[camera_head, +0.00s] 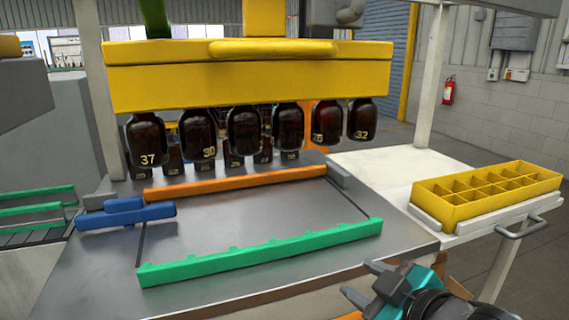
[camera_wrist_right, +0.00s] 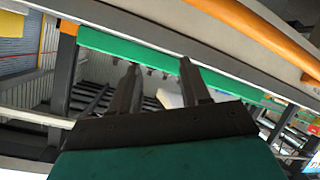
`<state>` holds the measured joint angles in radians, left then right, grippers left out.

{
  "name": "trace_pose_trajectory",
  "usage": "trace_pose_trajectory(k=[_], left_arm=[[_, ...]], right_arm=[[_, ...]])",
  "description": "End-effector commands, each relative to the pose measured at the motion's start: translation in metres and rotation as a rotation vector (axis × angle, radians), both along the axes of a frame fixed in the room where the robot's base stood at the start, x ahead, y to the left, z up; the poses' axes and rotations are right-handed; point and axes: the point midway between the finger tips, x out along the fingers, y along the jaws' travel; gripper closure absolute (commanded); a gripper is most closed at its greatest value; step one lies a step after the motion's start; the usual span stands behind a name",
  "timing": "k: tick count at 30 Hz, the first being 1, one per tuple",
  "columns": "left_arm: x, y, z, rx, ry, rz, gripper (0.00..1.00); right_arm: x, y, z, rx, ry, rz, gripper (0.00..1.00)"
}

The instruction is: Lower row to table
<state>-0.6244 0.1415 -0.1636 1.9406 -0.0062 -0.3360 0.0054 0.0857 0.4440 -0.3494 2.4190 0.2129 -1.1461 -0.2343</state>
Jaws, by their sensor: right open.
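A row of several amber bottles (camera_head: 243,130) hangs from the underside of a yellow overhead fixture (camera_head: 250,75) in the head view, their bases above the metal table (camera_head: 240,228). Some bottles carry pale numbers such as 37 and 32. More amber bottles (camera_head: 172,158) show behind and lower, partly hidden; I cannot tell what they rest on. My right gripper (camera_head: 362,280) is at the lower right by the table's front corner, open and empty. Its two fingers also show in the right wrist view (camera_wrist_right: 160,78) with nothing between them. My left gripper is not in view.
An orange bar (camera_head: 236,183) and a green notched bar (camera_head: 262,252) lie across the table. A blue block (camera_head: 125,213) sits at the left. A yellow divided crate (camera_head: 450,211) stands on a white side surface at the right. The table between the bars is clear.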

Motion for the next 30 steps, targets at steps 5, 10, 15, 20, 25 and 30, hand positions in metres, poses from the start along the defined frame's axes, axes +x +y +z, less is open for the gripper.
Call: trace_pose_trajectory(k=[5,10,15,20,25,30], left_arm=[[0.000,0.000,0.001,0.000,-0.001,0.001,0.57],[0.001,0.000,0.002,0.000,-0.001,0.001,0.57],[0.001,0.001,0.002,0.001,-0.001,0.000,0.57],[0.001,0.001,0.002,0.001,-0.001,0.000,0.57],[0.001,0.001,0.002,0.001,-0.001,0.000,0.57],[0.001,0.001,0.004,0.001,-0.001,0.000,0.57]], right_arm=[[0.018,0.019,0.089,-0.137,-0.287,0.159,0.54],[0.015,0.033,0.165,-0.290,-0.541,0.284,0.54],[0.001,0.040,0.230,-0.458,-0.767,0.368,0.54],[-0.016,0.041,0.274,-0.589,-0.925,0.410,0.54],[-0.027,0.041,0.297,-0.664,-1.008,0.425,0.54],[-0.026,0.044,0.303,-0.676,-1.024,0.428,0.54]])
